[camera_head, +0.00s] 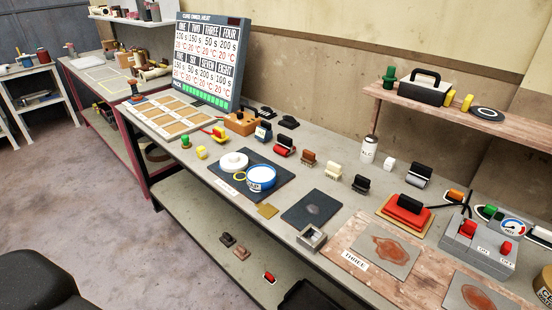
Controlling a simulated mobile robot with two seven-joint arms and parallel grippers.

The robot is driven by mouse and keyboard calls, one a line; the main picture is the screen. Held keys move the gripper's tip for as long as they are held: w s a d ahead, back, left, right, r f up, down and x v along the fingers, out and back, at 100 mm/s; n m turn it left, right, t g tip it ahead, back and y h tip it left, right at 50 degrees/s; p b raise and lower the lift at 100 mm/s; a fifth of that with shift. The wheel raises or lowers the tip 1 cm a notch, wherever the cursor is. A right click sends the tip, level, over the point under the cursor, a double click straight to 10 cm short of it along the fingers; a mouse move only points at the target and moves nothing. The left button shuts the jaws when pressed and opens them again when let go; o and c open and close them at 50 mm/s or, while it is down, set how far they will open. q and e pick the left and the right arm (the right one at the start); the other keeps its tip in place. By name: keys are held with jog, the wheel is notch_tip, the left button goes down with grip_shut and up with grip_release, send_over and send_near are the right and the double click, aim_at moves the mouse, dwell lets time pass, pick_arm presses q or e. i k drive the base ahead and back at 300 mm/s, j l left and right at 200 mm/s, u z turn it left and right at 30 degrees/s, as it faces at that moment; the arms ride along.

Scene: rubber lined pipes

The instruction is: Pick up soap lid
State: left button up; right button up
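A white round lid with a small raised knob (234,160) lies on a dark square mat (283,189) on the long grey workbench. It looks like the soap lid. Just right of it, on the same mat, stands an open blue round tub (261,177) with white contents; its label is too small to read surely. A thin yellow ring (239,177) lies by the lid and tub. I cannot make out either gripper in this view. Dark shapes at the bottom left and bottom middle edges are cut off, and I cannot tell what they are.
Blocks with handles (284,147) stand behind the mat. A white bottle (369,149) and a red press-like block (407,209) stand to the right. A second dark mat (313,208) and an open metal box (311,238) lie right of the tub. A display board (209,62) stands at the back left.

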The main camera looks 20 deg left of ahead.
aim_at(233, 162)
jog(key=j+z, duration=0.65)
jog(key=j, duration=0.2)
jog(key=k+j+z, duration=0.15)
jog(key=j, duration=0.15)
jog(key=j+z, duration=0.1)
jog(key=j, duration=0.2)
jog(key=k+j+z, duration=0.15)
jog(key=j, duration=0.15)
jog(key=k+j, duration=0.1)
jog(key=j, duration=0.25)
jog(key=k+j+z, duration=0.1)
jog(key=j, duration=0.25)
jog(key=k+j+z, duration=0.1)
jog(key=j, duration=0.25)
jog(key=k+j, duration=0.2)
jog(key=j, duration=0.15)
jog(key=k+j+z, duration=0.1)
jog(key=j, duration=0.25)
jog(key=k+j, duration=0.15)
jog(key=j, duration=0.2)
jog(key=k+j, duration=0.15)
jog(key=j, duration=0.15)
jog(key=k+j, duration=0.2)
jog(key=j, duration=0.15)
jog(key=k+j, duration=0.15)
jog(key=j, duration=0.2)
jog(key=k+j, duration=0.15)
jog(key=j, duration=0.2)
